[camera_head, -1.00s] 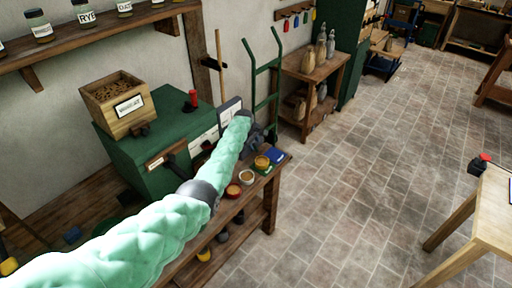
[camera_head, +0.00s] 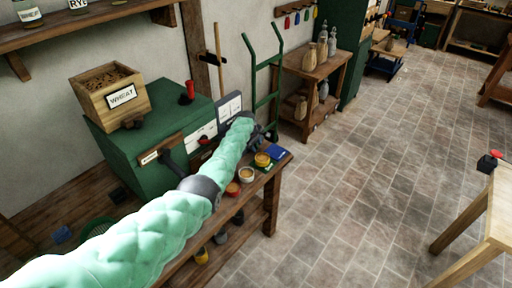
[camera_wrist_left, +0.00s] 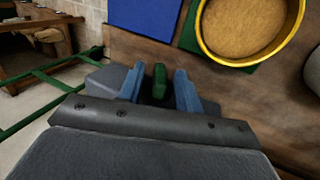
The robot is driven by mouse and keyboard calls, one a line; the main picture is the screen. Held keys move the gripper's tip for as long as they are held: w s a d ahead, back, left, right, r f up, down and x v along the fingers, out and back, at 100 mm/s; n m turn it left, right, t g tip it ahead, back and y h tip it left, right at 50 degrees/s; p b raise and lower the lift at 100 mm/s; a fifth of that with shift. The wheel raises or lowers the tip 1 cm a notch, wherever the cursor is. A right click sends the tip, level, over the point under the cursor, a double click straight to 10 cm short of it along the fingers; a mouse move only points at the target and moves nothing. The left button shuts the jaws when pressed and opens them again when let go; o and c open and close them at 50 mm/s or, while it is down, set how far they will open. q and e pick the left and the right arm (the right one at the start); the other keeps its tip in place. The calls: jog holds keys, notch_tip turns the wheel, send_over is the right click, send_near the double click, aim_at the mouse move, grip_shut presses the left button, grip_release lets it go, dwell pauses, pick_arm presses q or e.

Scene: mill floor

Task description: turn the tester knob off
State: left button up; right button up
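My left gripper (camera_head: 260,141) is at the far end of the bench, beside a grey device with a pale panel (camera_head: 230,107) that appears to be the tester. In the left wrist view the two blue-grey fingers (camera_wrist_left: 159,86) are apart. A small dark green piece (camera_wrist_left: 159,78), possibly the tester knob, shows between them with a gap on each side. I cannot tell its setting. In the head view my arm hides most of that spot. My right gripper is not in view.
A yellow-rimmed bowl (camera_wrist_left: 250,28) and a blue pad (camera_wrist_left: 146,14) lie close to the fingers. A green hand truck (camera_head: 266,85) stands behind.

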pick_arm(q)
jog(key=shift+f, duration=0.15)
jog(key=shift+w, duration=0.1)
jog(key=c, duration=0.3)
grip_shut()
